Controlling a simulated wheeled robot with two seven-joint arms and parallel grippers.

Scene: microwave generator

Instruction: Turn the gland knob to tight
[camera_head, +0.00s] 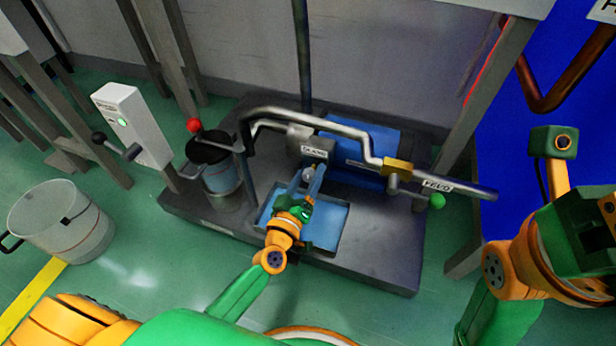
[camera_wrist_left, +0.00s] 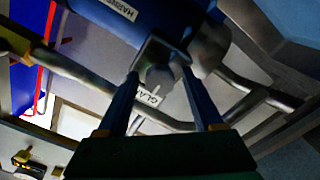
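The grey gland knob (camera_wrist_left: 158,77) shows in the left wrist view, in front of a white label (camera_wrist_left: 147,97) of which "GLA" can be read. In the head view the knob (camera_head: 307,174) is small and partly hidden, just below the grey block with the "GLAND" label (camera_head: 314,152). My left gripper (camera_head: 309,171) reaches up to it with two blue fingers apart. In the left wrist view the fingers (camera_wrist_left: 160,80) stand on either side of the knob, with gaps visible, so contact is not clear. The right arm shows at the right edge of the head view; its fingers do not show.
A bent metal pipe (camera_head: 345,129) passes above the gland block, with a yellow fitting (camera_head: 397,166) and a "FEED" label (camera_head: 437,185). A blue tray (camera_head: 331,222) lies beneath my left gripper. A red-knobbed lever (camera_head: 194,126) and a bucket (camera_head: 60,222) stand left.

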